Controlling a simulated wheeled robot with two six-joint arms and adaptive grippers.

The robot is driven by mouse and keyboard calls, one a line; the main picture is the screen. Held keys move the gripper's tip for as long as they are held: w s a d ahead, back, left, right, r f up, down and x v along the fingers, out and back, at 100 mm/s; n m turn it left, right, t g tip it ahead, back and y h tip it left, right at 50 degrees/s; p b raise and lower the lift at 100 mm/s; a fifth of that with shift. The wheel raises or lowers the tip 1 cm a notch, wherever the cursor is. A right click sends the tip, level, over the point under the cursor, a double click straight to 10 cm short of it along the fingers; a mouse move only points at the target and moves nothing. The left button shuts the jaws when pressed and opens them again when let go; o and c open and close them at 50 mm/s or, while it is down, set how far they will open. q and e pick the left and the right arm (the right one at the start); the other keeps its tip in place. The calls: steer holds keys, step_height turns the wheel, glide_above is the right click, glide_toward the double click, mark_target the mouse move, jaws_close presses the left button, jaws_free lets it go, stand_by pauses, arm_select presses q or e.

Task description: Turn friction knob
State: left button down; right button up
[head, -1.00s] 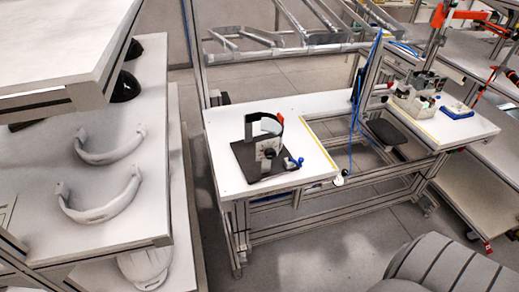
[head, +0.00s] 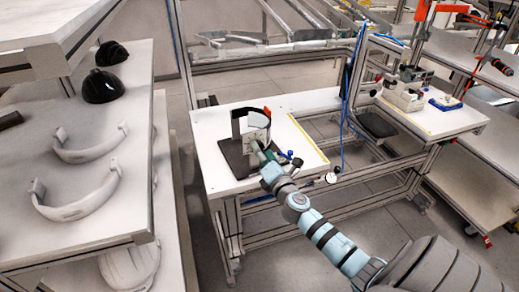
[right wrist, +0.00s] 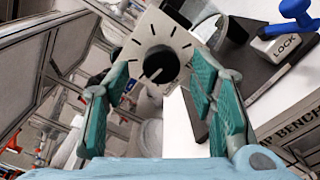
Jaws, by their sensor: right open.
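The friction knob (right wrist: 160,66) is a round black knob with a pale pointer line, on a light plate (right wrist: 186,40) with black tick marks. In the head view the knob is hidden behind my right gripper. The plate belongs to a fixture on a dark base (head: 235,163) on the white bench, with a curved dark band (head: 238,122) above. My right gripper (right wrist: 160,98) is open, its green fingers to the left and right of the knob; contact cannot be told. It also shows in the head view (head: 264,160). My left gripper is not in view.
A blue-handled clamp (right wrist: 298,10) and a block marked LOCK (right wrist: 284,46) sit right of the knob. The white bench (head: 213,150) has free room around the base. A shelf (head: 110,215) with visors and black helmet shells stands at the left.

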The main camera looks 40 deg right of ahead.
steer(key=shift+x, duration=1.2)
steer(key=shift+s, duration=0.1)
steer(key=c, duration=1.1)
steer(key=shift+f, duration=0.1)
steer(key=shift+c, duration=0.2)
steer(key=shift+m+b, duration=0.5)
steer(key=shift+m, duration=3.3)
steer(key=o, duration=1.1)
